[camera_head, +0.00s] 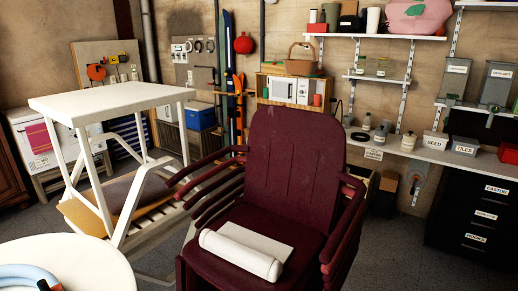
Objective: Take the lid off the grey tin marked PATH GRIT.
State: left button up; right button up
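Two grey lidded tins stand on the right-hand shelf: one grey tin (455,82) and, to its right, another grey tin (496,88). Each has a white label near its top, too small to read, so I cannot tell which one is marked PATH GRIT. Both look closed. A low grey box marked SEED (435,141) and a grey box marked TILES (466,145) sit on the shelf below. Neither of my grippers is in view.
Stacked dark red chairs (295,155) with a white roll (240,255) on the seat stand in front. White furniture (110,100) is at left, a round white table (70,265) at lower left. A black drawer cabinet (480,205) stands below the tins. Grey floor (385,255) is clear between chairs and cabinet.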

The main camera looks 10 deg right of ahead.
aim_at(381, 131)
jog(key=l+u, duration=0.1)
jog(key=u, duration=0.3)
jog(key=i+l+u, duration=0.1)
jog(key=u, duration=0.3)
jog(key=l+u, duration=0.25)
jog(key=u, duration=0.15)
jog(key=l+u, duration=0.15)
jog(key=l, duration=1.7)
jog(key=l+u, duration=0.15)
jog(key=l, duration=1.75)
jog(key=l+z, duration=0.25)
jog(key=l, duration=0.3)
jog(key=i+l+z, duration=0.2)
jog(key=l, duration=0.35)
jog(key=l+z, duration=0.1)
jog(key=z, duration=0.35)
jog(key=l+z, duration=0.1)
jog(key=z, duration=0.75)
jog(key=i+l+z, duration=0.1)
jog(key=z, duration=0.8)
jog(key=i+l+z, duration=0.1)
jog(key=z, duration=0.75)
jog(key=i+j, duration=0.05)
